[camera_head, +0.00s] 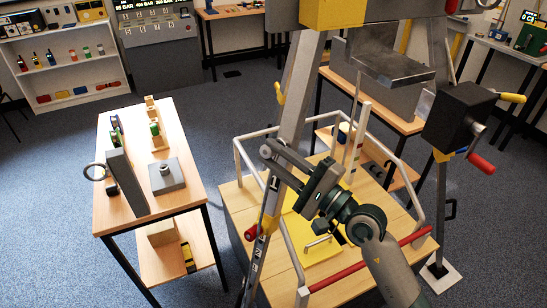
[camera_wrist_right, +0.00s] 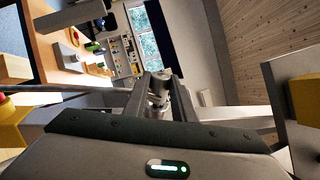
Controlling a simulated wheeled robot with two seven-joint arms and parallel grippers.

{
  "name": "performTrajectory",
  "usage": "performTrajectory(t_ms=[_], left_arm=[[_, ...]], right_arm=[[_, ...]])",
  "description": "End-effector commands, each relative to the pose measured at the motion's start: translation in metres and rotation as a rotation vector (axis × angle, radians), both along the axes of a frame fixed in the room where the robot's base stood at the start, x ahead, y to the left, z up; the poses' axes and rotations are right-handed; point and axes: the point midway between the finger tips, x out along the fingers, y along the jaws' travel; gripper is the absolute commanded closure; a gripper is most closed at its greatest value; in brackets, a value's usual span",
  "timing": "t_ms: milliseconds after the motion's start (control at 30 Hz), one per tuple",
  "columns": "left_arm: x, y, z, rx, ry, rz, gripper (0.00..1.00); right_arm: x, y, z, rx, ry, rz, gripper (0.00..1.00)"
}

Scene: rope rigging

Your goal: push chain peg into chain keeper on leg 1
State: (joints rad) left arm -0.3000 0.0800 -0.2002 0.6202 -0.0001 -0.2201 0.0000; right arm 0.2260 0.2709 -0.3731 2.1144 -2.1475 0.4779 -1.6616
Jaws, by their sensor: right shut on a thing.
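Leg 1 (camera_head: 303,80) is a grey tripod leg with a small "1" label, slanting down to the left. My right gripper (camera_head: 268,150) reaches across it from the lower right, its fingertips at the leg's left side. In the right wrist view my right gripper (camera_wrist_right: 158,98) is shut on a small grey metal cylindrical piece (camera_wrist_right: 158,84), which appears to be the chain peg. The fingers hide part of it. I cannot make out the chain keeper or whether the peg touches it. My left gripper is not in view.
A wooden side table (camera_head: 180,205) with blocks and a grey plate stands left. A railed wooden platform (camera_head: 232,200) with a yellow panel (camera_head: 318,262) lies under the tripod. A black winch box (camera_head: 458,115) with a red-handled crank is at right. Blue floor separates table and platform.

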Motion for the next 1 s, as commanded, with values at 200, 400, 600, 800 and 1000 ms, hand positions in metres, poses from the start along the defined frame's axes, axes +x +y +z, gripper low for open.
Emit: performTrajectory(t_ms=[200,400,600,800,1000], left_arm=[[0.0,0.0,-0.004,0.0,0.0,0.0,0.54],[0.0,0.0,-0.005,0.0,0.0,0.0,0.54],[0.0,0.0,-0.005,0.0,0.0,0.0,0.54],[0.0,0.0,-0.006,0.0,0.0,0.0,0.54],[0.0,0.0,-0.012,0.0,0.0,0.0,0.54]], right_arm=[[0.003,-0.003,-0.002,-0.001,0.0,-0.001,0.99],[0.005,-0.004,-0.002,0.0,0.0,0.0,0.62],[0.004,-0.004,-0.002,0.0,0.0,0.0,0.54],[0.004,-0.005,-0.003,0.0,0.0,-0.001,0.54],[-0.004,-0.014,-0.007,0.0,-0.001,-0.001,0.54]])
